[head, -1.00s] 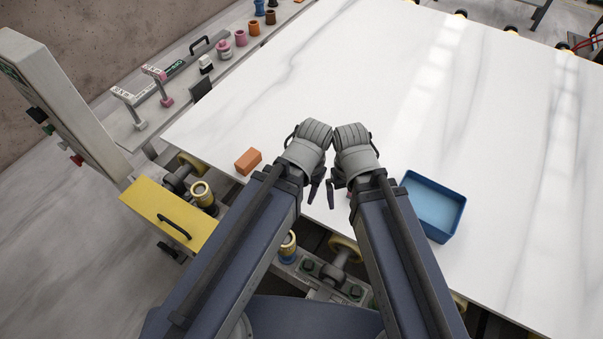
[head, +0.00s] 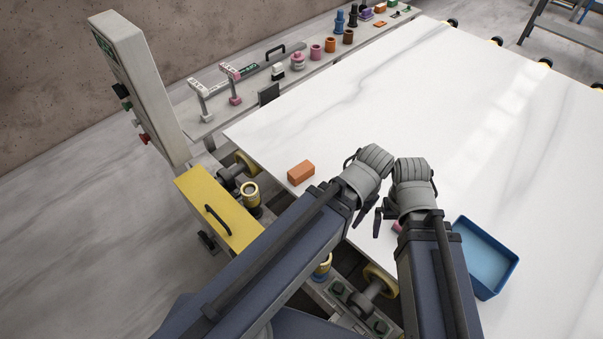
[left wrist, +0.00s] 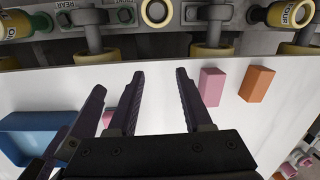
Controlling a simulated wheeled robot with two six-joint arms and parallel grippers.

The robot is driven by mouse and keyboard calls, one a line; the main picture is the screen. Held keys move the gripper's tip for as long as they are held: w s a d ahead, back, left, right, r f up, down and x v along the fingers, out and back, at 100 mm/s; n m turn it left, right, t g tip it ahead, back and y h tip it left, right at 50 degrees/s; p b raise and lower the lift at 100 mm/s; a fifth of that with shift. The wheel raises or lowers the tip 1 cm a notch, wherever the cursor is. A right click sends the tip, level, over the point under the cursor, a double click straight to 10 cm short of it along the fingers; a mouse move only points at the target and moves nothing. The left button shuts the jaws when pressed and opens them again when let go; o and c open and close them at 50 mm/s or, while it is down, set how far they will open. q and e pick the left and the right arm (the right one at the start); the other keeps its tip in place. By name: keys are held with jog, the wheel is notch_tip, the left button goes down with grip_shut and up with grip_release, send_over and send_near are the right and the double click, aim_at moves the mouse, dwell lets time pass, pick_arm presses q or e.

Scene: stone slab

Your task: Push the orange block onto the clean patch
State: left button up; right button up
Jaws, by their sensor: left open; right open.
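The orange block (head: 300,172) lies on the white marbled slab (head: 420,100) near its left front edge. It also shows in the left wrist view (left wrist: 257,84), right of a pink block (left wrist: 212,86). My left gripper (head: 361,208) is to the right of the orange block, apart from it. In the left wrist view its two fingers (left wrist: 157,100) are spread with nothing between them. My right gripper (head: 384,220) is close beside the left one and open; its fingers are partly hidden in the head view. I cannot make out a distinct clean patch on the slab.
A blue tray (head: 462,262) stands on the slab right of my right arm. Another pink piece (head: 397,227) is partly hidden by my right gripper. A yellow box (head: 200,203) and rollers border the near edge. The slab's far middle is clear.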

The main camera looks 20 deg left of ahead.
dwell(0.4)
pick_arm(q)
jog(key=shift+a, duration=0.1)
jog(key=shift+c, duration=0.7)
jog(key=shift+h, duration=0.3)
jog(key=w+a, duration=0.2)
jog(key=a, duration=0.1)
jog(key=w+a, duration=0.2)
jog(key=a, duration=0.1)
jog(key=w+a+f, duration=0.1)
jog(key=w+a, duration=0.1)
jog(key=a, duration=0.1)
jog(key=shift+a+b, duration=0.35)
jog(key=shift+b, duration=0.05)
jog(key=c, duration=0.6)
jog(key=shift+m+h, duration=0.3)
jog(key=shift+m, duration=0.2)
jog(key=w+a, duration=0.1)
jog(key=a, duration=0.8)
jog(key=w+a, duration=0.1)
jog(key=a, duration=0.4)
jog(key=shift+w+a+f+b, duration=0.1)
jog(key=shift+w+f+b, duration=0.2)
jog(key=shift+w+b, duration=0.05)
grip_shut()
jog(key=shift+a+f, duration=0.1)
jog(key=shift+a, duration=0.35)
